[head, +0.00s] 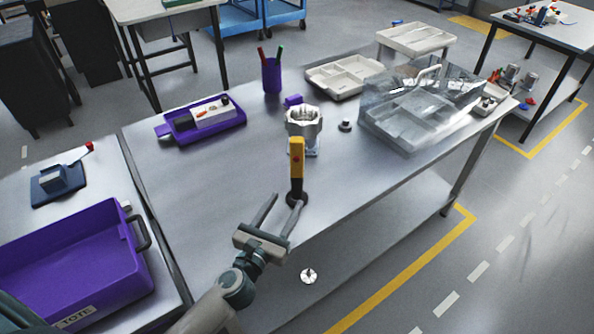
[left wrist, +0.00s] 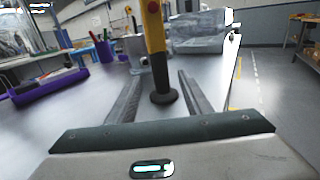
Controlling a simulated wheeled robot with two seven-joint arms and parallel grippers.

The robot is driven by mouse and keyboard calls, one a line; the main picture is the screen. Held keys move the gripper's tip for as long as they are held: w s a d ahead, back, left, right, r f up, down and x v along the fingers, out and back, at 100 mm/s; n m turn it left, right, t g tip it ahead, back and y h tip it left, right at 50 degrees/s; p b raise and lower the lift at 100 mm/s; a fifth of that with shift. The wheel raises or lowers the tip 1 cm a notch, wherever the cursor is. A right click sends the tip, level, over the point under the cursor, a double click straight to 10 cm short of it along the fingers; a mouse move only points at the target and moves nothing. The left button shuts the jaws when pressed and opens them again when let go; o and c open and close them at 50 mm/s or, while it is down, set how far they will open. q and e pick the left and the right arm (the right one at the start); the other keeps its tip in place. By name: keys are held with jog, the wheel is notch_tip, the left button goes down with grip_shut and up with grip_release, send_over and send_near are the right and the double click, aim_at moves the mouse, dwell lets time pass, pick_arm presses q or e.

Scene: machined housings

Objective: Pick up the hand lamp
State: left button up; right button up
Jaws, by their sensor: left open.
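The hand lamp (head: 297,167) is yellow with a dark round base and a red button, and stands upright on the metal table near its front edge. It also shows in the left wrist view (left wrist: 155,40), where its top is cut off. My left gripper (head: 287,203) is open, with its fingers pointing at the lamp's lower part. In the left wrist view the lamp's base stands between the two fingertips (left wrist: 158,80), with a gap visible on each side. My right gripper is in neither view.
A machined housing (head: 304,124) stands just behind the lamp. A purple tray (head: 205,133), a purple pen cup (head: 271,76) and a clear bin (head: 410,120) are farther back. A purple tote (head: 75,255) sits at the left. The table left of the lamp is clear.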

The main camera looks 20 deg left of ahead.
aim_at(294, 186)
pick_arm(q)
jog(key=w, duration=0.2)
jog(key=shift+w+d+r, duration=0.1)
jog(key=shift+w+d, duration=0.05)
jog(key=shift+w, duration=0.6)
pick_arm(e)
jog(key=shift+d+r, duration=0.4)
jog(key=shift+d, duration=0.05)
pick_arm(q)
jog(key=shift+p, duration=0.3)
jog(key=shift+w+d+r+p, duration=0.1)
jog(key=shift+w+r+p, duration=0.15)
jog(key=shift+w, duration=0.3)
jog(key=w+p, duration=0.1)
jog(key=w, duration=0.2)
jog(key=shift+d, duration=0.15)
jog(key=shift+w, duration=0.55)
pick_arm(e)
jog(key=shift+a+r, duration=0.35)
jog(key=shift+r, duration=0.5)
